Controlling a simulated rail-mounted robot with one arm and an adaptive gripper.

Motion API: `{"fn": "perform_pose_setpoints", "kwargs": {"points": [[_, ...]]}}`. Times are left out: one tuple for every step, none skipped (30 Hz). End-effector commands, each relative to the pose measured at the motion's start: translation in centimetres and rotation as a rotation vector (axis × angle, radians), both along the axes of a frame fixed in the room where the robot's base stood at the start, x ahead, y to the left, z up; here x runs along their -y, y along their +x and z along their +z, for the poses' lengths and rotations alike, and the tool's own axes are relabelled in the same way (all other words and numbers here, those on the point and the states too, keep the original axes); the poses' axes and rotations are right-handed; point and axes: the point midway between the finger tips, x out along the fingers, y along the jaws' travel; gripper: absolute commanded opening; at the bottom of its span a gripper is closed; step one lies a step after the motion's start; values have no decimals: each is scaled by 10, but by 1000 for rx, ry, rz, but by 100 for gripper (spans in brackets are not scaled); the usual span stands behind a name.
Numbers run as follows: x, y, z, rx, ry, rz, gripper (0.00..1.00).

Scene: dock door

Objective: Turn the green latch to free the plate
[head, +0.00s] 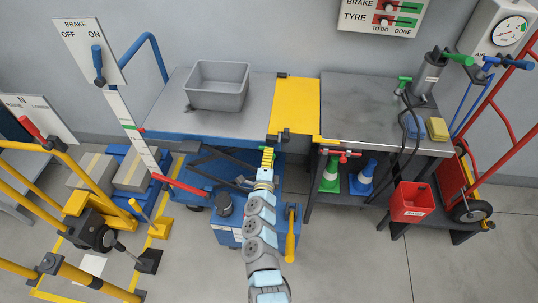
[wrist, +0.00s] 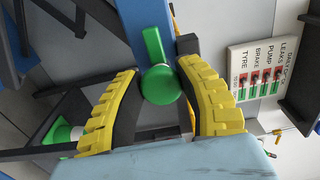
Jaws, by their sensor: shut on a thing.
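The green latch (wrist: 160,83) shows in the wrist view as a round green knob with a short arm, beside a blue bar. My gripper (wrist: 160,72) has its yellow-padded fingers on either side of the knob, shut on it. In the head view my gripper (head: 267,158) reaches to the front edge of the blue lift table, just below the yellow plate (head: 297,105). The plate lies flat across the gap between the lift table and the dark bench. The latch is mostly hidden behind my gripper in the head view.
A grey bin (head: 217,86) stands on the lift table (head: 180,121). The dark bench (head: 365,100) holds a pump (head: 430,72) and sponges. A red bin (head: 411,203) hangs at its front. Green and blue cones stand beneath. A yellow-handled lever (head: 291,235) stands right of my arm.

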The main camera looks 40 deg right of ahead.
Motion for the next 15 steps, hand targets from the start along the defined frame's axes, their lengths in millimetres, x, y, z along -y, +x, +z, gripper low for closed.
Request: {"fn": "perform_pose_setpoints", "kwargs": {"points": [[0, 0, 1, 0, -3, 0, 0], [0, 0, 1, -1, -3, 0, 0], [0, 0, 1, -1, -3, 0, 0], [0, 0, 1, -1, -3, -1, 0], [0, 0, 1, -1, -3, -1, 0], [0, 0, 1, -1, -3, 0, 0], [0, 0, 1, 0, -3, -1, 0], [0, 0, 1, 0, -3, -1, 0], [0, 0, 1, 0, -3, -1, 0], [0, 0, 1, 0, -3, -1, 0], [0, 0, 1, 0, -3, -1, 42], [0, 0, 1, -1, -2, -1, 54], [0, 0, 1, -1, -2, -1, 62], [0, 0, 1, -1, -2, -1, 66], [0, 0, 1, 0, -1, -1, 66]]}}
